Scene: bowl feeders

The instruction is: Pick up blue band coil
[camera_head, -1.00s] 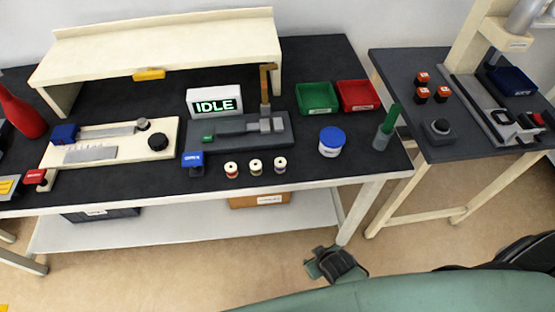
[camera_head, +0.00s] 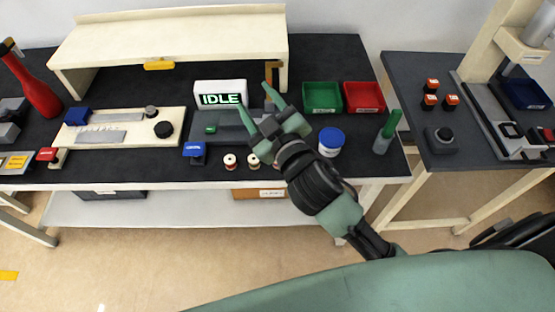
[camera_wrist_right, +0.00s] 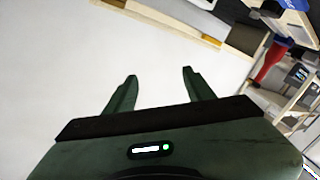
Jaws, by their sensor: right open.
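Three small cream coils stand in a row near the front edge of the dark workbench. The left coil (camera_head: 230,161) has a reddish band, and the middle coil (camera_head: 254,161) has a band too small to name. The right coil is mostly hidden behind my right gripper; the blue band cannot be made out now. My right gripper (camera_head: 253,95) is open and empty, its fingers above the bench, pointing up-left across the IDLE display's right side. In the right wrist view, the open fingers (camera_wrist_right: 159,75) face a pale wall. My left gripper is not in view.
The IDLE display (camera_head: 220,98) and a grey fixture (camera_head: 228,132) stand behind the coils. A blue-lidded tub (camera_head: 331,142), green bin (camera_head: 321,97) and red bin (camera_head: 364,97) lie right. A cream shelf (camera_head: 175,40) overhangs the back.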

